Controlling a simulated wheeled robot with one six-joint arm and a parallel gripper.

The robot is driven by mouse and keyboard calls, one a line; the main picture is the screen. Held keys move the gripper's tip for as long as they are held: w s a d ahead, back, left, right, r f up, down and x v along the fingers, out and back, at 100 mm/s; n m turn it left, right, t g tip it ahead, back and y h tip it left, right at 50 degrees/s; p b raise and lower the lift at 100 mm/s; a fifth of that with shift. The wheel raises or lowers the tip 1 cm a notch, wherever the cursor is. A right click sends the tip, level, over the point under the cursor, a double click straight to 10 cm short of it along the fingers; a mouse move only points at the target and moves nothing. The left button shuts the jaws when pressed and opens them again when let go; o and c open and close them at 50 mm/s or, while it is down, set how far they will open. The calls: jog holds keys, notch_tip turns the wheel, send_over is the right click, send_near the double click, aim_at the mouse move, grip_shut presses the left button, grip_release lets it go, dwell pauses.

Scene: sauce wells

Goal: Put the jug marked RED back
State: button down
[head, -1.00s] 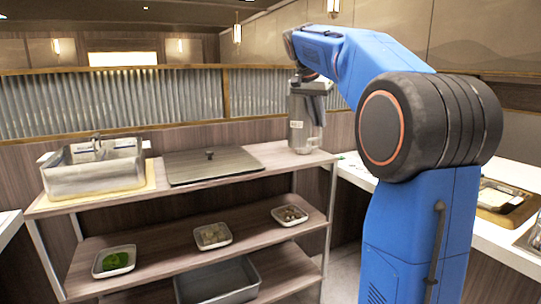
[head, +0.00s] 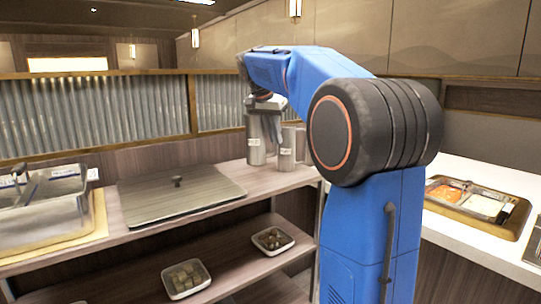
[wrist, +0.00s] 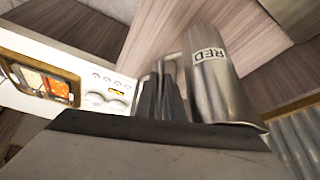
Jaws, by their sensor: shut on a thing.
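The steel jug marked RED (wrist: 215,85) is in my gripper; its label reads clearly in the wrist view. In the head view this jug (head: 256,150) hangs upright below my gripper (head: 265,103), over the right end of the top shelf (head: 225,207). I cannot tell whether its base touches the shelf. My gripper's dark fingers (wrist: 166,95) show beside the jug in the wrist view, shut on it. A second steel jug (head: 290,155) with a handle stands just right of it on the shelf; its label is too small to read.
A dark flat lid with a knob (head: 177,200) lies on the shelf to the left. A steel basin (head: 45,215) sits farther left. Small dishes (head: 186,279) are on the lower shelf. Sauce wells (head: 465,203) are in the white counter (head: 460,250) at right.

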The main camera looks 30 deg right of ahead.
jog(key=shift+f, duration=2.75)
jog(key=c, duration=1.8)
grip_release()
jog(key=shift+c, duration=0.2)
send_near(276, 152)
jog(key=v, duration=0.3)
